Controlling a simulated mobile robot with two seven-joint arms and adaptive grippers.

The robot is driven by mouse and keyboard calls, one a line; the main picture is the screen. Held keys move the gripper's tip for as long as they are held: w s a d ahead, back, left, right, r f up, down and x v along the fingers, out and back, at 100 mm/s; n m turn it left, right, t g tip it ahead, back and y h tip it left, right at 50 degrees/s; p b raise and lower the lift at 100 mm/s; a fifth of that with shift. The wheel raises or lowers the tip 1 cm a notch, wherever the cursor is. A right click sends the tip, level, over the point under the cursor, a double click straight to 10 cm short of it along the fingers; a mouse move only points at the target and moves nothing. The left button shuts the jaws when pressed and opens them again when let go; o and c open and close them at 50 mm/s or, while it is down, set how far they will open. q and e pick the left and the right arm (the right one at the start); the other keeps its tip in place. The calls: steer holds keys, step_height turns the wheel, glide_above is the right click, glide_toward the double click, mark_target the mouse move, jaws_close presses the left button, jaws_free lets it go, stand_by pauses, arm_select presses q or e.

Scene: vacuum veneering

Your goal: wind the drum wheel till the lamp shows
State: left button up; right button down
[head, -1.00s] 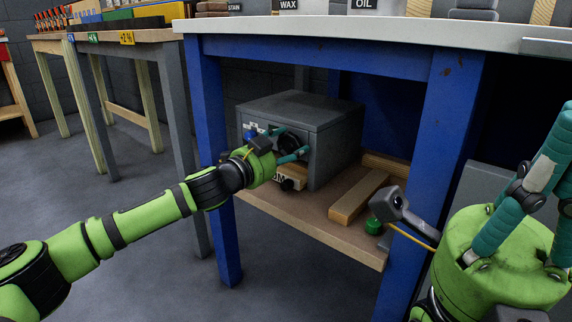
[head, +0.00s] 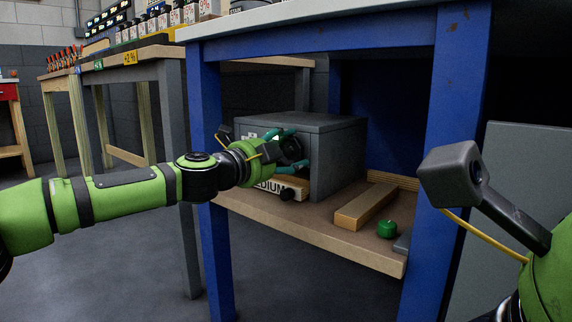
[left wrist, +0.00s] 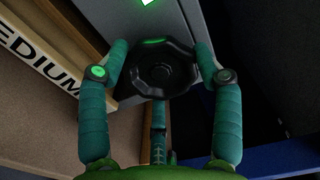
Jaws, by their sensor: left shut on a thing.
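The drum wheel (left wrist: 163,76) is a dark, many-sided wheel on the front of a grey metal box (head: 335,155) under the blue bench. In the head view it is mostly hidden behind my left gripper (head: 295,148). My left gripper is shut on the wheel, with teal fingers on both sides of its rim in the left wrist view. A green glow shows at the wheel's upper rim, and a bright white-green patch (left wrist: 148,2) is cut off at the top edge; I cannot tell if it is the lamp. My right gripper's green body (head: 553,275) shows at the right edge; its fingers are out of frame.
A wooden bar (head: 366,207) and a green round object (head: 387,229) lie on the shelf (head: 330,234). Blue legs (head: 212,200) frame the opening.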

arm_select(q)
steer(key=shift+s+d+f, duration=0.1)
steer(key=shift+s+d, duration=0.1)
steer(key=shift+d, duration=0.2)
steer(key=o, duration=1.1)
steer(key=shift+a, duration=0.1)
steer(key=shift+a, duration=0.1)
steer(key=shift+s+a, duration=0.1)
steer(key=shift+a, duration=0.05)
steer(key=v, duration=1.1)
steer(key=shift+s+a, duration=0.1)
steer(key=shift+s, duration=0.15)
